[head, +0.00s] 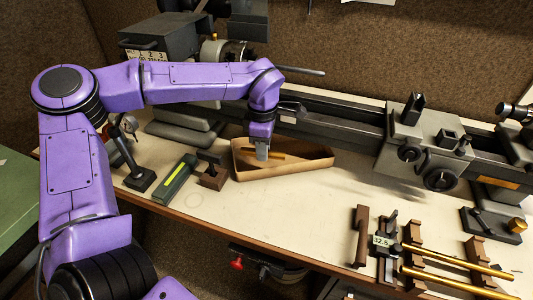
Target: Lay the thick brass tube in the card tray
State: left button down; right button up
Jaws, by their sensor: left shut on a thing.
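The card tray (300,171) is a shallow brown tray with angled ends on the bench, near the middle of the head view. My left gripper (262,155) points down over the left part of the tray. It is shut on a short brass tube (278,155), which sticks out on both sides of the fingers and lies roughly level, within the tray's outline. I cannot tell whether the tube touches the tray floor. The fingers hide the tube's middle. My right gripper is not in view.
Longer brass tubes (458,262) rest on brown notched supports at the front right, by a gauge marked 32.5. A lathe (425,140) runs along the back. The bench front centre is clear.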

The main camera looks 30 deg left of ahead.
aim_at(264, 166)
pick_arm(q)
jog(key=w+f, duration=0.1)
jog(key=w+a+f, duration=0.1)
jog(key=f, duration=0.2)
jog(key=shift+w+a, duration=0.3)
jog(key=shift+w, duration=0.1)
jog(key=f, duration=0.4)
jog(key=shift+w+a+p, duration=0.2)
jog(key=shift+w+p, duration=0.1)
jog(key=shift+p, duration=0.1)
jog(key=shift+s+f, duration=0.1)
jog(key=c, duration=1.2)
grip_release()
jog(key=shift+c, duration=0.2)
notch_tip(264, 166, up, 12)
jog(key=shift+r+b, duration=0.2)
jog(key=shift+b, duration=0.15)
